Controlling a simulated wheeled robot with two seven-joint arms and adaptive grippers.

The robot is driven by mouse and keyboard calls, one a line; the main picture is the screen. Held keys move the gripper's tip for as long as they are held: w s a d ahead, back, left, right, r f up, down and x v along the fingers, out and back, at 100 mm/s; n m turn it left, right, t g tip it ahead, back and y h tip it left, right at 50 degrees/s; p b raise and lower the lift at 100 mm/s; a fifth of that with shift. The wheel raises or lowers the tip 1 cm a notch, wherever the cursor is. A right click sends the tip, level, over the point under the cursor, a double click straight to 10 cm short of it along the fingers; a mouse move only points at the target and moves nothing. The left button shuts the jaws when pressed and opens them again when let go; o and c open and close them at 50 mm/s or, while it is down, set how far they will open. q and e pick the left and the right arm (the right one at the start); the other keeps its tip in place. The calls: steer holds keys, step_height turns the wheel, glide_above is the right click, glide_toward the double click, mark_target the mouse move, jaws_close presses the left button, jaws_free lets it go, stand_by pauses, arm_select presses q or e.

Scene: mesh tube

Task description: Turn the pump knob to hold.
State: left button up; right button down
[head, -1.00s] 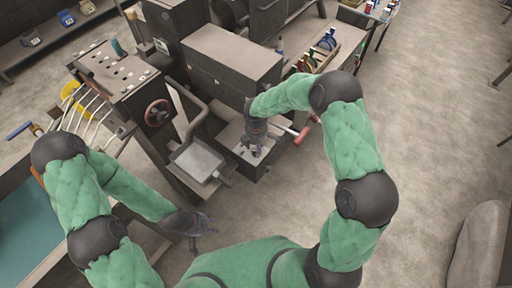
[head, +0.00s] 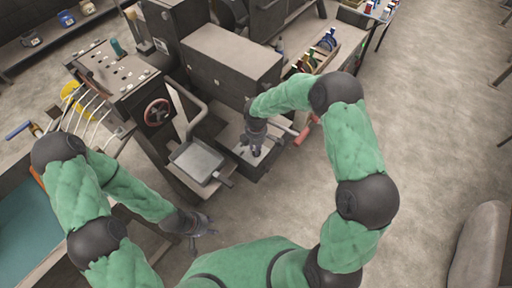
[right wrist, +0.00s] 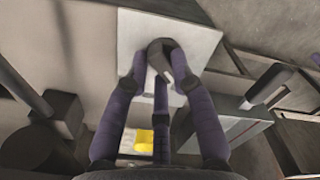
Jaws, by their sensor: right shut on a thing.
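The pump knob (right wrist: 158,56) is a dark round knob with a pale mark, on a white plate (right wrist: 190,28) in the right wrist view. My right gripper (right wrist: 160,74) has its purple fingers closed around the knob. In the head view my right gripper (head: 256,149) reaches down to a pale plate on the machine's low front block, hiding the knob there. I cannot read which setting the knob points to. My left gripper (head: 204,229) is empty, its fingers spread, low in front of the machine.
A metal tray (head: 197,160) with a handle sits left of my right gripper. A red-ended lever (head: 303,132) sticks out to its right. A dark red handwheel (head: 157,112) and a button panel (head: 106,66) are further left. Open floor (head: 430,150) lies to the right.

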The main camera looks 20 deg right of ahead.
steer(key=m+b, duration=0.2)
steer(key=m, duration=0.3)
steer(key=shift+d, duration=0.1)
steer(key=shift+m+b, duration=0.8)
steer(key=shift+m, duration=1.1)
steer(key=c, duration=1)
jaws_free()
steer(key=shift+c, duration=0.2)
step_height(320, 180, up, 12)
